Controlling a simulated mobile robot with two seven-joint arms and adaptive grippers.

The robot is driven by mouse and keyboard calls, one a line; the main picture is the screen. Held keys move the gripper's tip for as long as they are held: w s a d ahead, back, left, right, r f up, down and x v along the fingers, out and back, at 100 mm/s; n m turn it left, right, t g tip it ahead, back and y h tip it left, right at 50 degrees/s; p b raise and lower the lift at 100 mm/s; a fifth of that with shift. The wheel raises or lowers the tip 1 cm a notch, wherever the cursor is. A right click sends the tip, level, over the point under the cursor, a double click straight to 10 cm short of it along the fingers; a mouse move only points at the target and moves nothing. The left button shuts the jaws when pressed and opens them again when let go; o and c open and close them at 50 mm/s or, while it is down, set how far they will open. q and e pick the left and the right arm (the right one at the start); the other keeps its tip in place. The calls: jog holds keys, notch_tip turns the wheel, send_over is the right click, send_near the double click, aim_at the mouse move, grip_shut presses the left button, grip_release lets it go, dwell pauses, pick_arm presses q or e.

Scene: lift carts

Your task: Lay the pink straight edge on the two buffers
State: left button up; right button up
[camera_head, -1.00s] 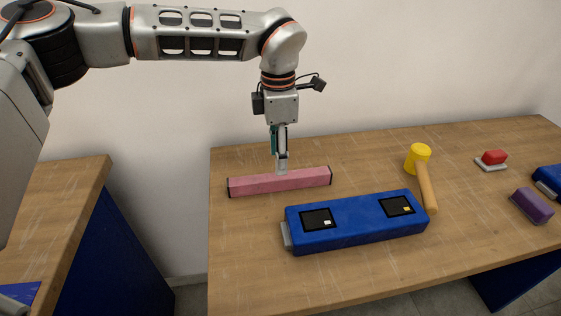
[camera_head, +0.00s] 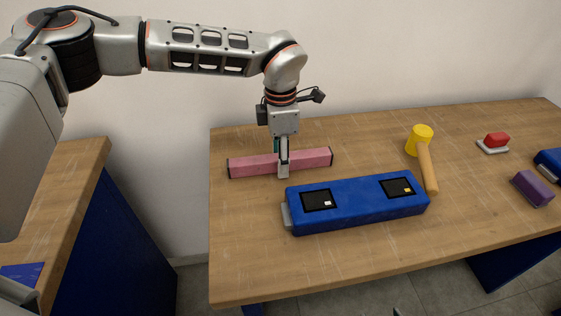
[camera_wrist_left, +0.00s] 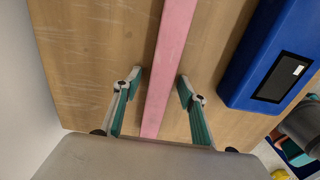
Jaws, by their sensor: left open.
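The pink straight edge (camera_head: 245,166), a long square bar with dark ends, lies flat on the wooden table at the back left. It also shows in the left wrist view (camera_wrist_left: 171,40). My left gripper (camera_head: 283,170) is open and points down over the middle of the bar. In the left wrist view its fingertips (camera_wrist_left: 159,80) are on either side of the bar, with gaps showing. A blue block (camera_head: 355,206) lies in front, with two dark square pads, the left one (camera_head: 318,199) and the right one (camera_head: 397,187). I cannot tell whether these pads are the buffers.
A mallet with a yellow head (camera_head: 420,138) lies right of the blue block. Further right are a red block on a grey base (camera_head: 496,140), a purple block (camera_head: 532,188) and another blue object (camera_head: 549,164). The table's front left (camera_head: 250,265) is clear.

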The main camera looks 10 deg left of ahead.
pick_arm(q)
grip_shut()
jog(key=shift+r, duration=0.1)
